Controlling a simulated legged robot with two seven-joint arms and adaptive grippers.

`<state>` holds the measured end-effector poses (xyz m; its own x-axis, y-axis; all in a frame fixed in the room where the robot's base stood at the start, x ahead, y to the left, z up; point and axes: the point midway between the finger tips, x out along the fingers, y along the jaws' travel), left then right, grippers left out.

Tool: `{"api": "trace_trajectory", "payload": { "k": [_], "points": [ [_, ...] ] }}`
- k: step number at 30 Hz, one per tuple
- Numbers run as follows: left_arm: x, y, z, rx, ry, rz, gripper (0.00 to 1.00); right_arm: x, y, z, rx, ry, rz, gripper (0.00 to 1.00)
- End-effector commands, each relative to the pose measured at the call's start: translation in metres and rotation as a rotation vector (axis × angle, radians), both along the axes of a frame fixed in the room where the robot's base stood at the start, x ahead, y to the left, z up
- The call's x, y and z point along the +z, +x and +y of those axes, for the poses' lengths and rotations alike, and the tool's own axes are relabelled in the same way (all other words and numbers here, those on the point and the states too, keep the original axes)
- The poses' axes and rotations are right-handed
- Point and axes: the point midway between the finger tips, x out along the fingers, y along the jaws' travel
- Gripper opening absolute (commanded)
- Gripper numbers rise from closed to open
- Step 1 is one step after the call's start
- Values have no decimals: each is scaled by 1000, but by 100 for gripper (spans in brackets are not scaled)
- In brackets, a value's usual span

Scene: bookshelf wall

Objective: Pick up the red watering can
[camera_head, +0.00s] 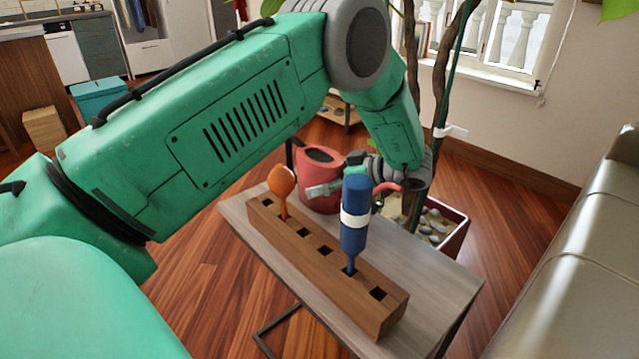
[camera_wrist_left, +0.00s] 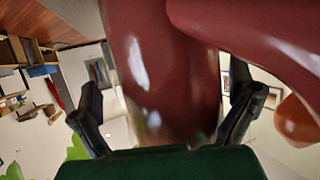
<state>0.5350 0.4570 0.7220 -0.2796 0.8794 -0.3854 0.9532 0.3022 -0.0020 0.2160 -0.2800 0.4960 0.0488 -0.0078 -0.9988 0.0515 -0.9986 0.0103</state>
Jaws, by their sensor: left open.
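The red watering can (camera_head: 318,168) stands upright at the far left end of the small grey table (camera_head: 425,262), partly hidden by my left arm and gripper. My left gripper (camera_head: 335,186) is at the can's right side, close against it. In the left wrist view the can's glossy red body (camera_wrist_left: 165,75) fills the middle, between the two open dark fingers (camera_wrist_left: 165,115). A red part of the can runs to the upper right there. I cannot tell whether the fingers touch the can. My right gripper is not in view.
A wooden block with square holes (camera_head: 325,262) lies along the table in front of the can. It holds an orange-handled tool (camera_head: 281,182) and a blue-handled screwdriver (camera_head: 354,220). A planter with stones (camera_head: 440,225) stands behind the table, and a sofa (camera_head: 570,250) at right.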

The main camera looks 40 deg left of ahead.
Motion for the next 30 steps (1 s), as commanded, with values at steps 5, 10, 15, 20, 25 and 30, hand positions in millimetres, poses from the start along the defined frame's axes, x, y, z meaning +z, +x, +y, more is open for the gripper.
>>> {"api": "trace_trajectory", "payload": {
  "k": [5,10,15,20,25,30],
  "points": [
    [1,0,0,-1,0,-1,99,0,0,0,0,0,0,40],
    [0,0,0,0,0,0,43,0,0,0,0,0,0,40],
    [1,0,0,0,2,0,36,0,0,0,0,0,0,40],
    [2,0,1,0,2,0,30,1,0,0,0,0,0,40],
    [19,0,1,2,2,-2,30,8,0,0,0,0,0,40],
    [54,0,1,2,1,-4,30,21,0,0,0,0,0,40]
  ]
}}
